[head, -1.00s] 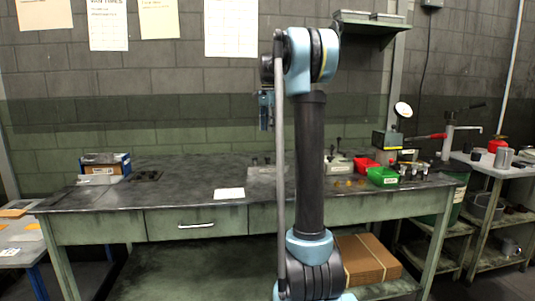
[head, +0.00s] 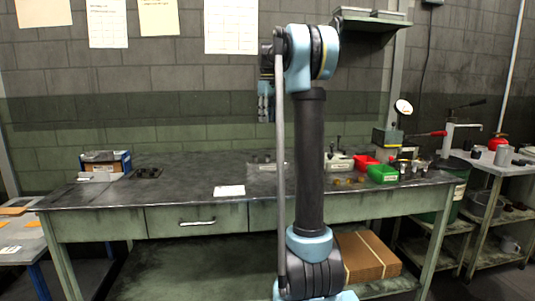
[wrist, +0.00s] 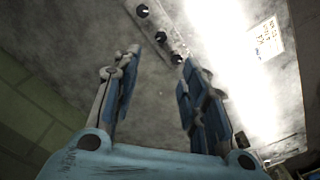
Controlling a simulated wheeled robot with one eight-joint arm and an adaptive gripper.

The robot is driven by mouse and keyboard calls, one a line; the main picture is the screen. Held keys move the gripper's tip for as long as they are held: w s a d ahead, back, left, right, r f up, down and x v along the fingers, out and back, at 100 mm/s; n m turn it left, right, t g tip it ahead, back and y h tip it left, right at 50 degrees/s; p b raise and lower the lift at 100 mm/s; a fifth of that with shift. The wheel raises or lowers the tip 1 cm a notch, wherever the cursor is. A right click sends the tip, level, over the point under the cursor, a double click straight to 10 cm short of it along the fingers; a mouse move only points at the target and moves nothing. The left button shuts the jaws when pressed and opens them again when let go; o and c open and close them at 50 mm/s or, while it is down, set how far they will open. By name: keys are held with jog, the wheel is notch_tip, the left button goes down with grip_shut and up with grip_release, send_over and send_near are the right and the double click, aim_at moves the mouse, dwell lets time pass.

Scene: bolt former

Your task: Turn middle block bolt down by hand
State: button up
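The middle block (wrist: 151,24) is a grey strip with three dark round bolt heads, at the top of the wrist view. Its middle bolt (wrist: 160,37) and the nearest bolt (wrist: 177,59) lie in the gap between my fingers as seen from the wrist. In the head view the block (head: 262,167) stands on the workbench, partly hidden by my arm. My gripper (wrist: 158,68) is open and empty. In the head view my gripper (head: 265,108) hangs well above the bench, apart from the block.
The dark workbench (head: 190,180) has a white card (head: 229,191) near its front edge. Red (head: 366,162) and green (head: 382,174) bins and another block (head: 338,163) stand right of my arm. The bench middle is mostly clear.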

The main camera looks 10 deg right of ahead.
jog(key=n, duration=0.8)
send_near(268, 155)
jog(key=f, duration=0.8)
jog(key=shift+w, duration=0.35)
grip_shut()
